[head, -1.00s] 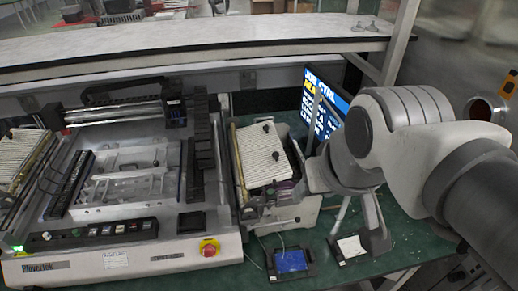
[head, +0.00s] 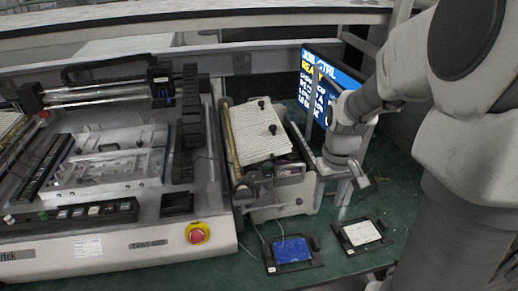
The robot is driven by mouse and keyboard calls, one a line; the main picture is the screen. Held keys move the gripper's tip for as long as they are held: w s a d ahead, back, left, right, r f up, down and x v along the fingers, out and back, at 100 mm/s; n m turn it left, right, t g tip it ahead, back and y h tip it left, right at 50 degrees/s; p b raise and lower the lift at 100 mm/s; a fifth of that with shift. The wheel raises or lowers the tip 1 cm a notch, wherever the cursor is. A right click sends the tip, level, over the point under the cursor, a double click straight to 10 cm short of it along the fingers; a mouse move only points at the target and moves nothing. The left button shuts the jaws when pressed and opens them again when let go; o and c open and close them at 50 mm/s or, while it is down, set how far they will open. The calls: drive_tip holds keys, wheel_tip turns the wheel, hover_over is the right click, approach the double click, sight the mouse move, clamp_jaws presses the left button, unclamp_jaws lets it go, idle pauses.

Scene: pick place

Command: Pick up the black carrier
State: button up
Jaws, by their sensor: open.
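Two flat black carriers lie side by side on the green work surface. The left black carrier (head: 271,258) holds a blue board (head: 292,250). The right black carrier (head: 347,244) holds a white board (head: 362,233). My gripper (head: 348,180) is above and behind the right carrier, beside the machine box with the ribbed white cover. It touches neither carrier. It is open and looks empty, though its fingertips are small and partly hard to make out.
The box with the ribbed cover (head: 262,134) stands just left of my gripper. A screen (head: 316,84) stands behind it. A large machine with a red button (head: 198,233) fills the left. Green surface (head: 330,262) is free around the carriers.

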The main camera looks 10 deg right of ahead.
wheel_tip(320, 180, down, 2)
drive_tip(key=b, duration=0.3)
hover_over(316, 242)
drive_tip(key=f, duration=1.1)
drive_tip(key=shift+s+d+f, duration=0.1)
drive_tip(key=shift+d+f, duration=0.1)
drive_tip(key=shift+f, duration=0.05)
drive_tip(key=shift+a+f+b, duration=0.2)
drive_tip(key=shift+f+b, duration=0.55)
drive_tip(key=shift+f, duration=1.95)
clamp_jaws()
